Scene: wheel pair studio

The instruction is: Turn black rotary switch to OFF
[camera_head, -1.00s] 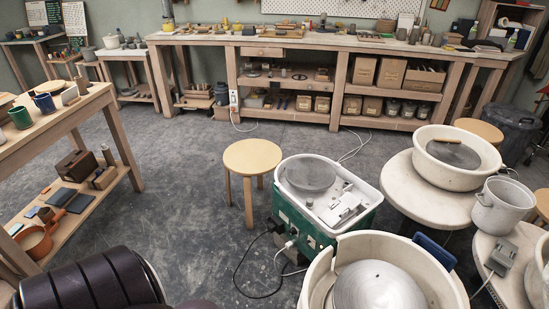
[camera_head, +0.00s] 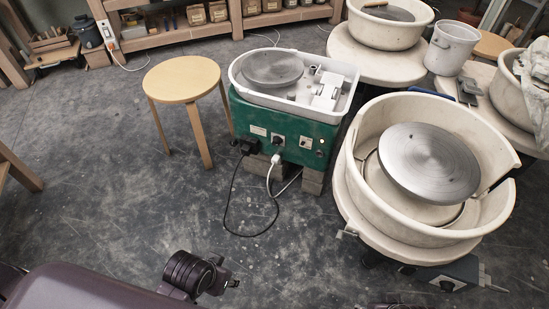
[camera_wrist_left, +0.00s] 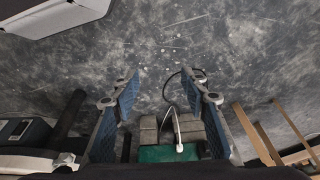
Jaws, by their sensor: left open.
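The green pottery wheel (camera_head: 262,119) stands in the middle of the head view. Its front panel carries a small black knob (camera_head: 277,142), with plugs and cables below it. A second dark knob (camera_head: 447,285) shows on a grey box (camera_head: 462,274) under the large cream wheel at the lower right. I cannot read a position on either knob. My left gripper (camera_wrist_left: 163,78) is open and empty in the left wrist view, with its blue-padded fingers apart. That view also shows part of the green wheel (camera_wrist_left: 165,154) low between the fingers. My right gripper is not seen.
A round wooden stool (camera_head: 181,78) stands left of the green wheel. The large cream wheel (camera_head: 350,205) crowds its right side. A black cable (camera_head: 229,205) loops on the floor in front. Open floor lies at the left and front.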

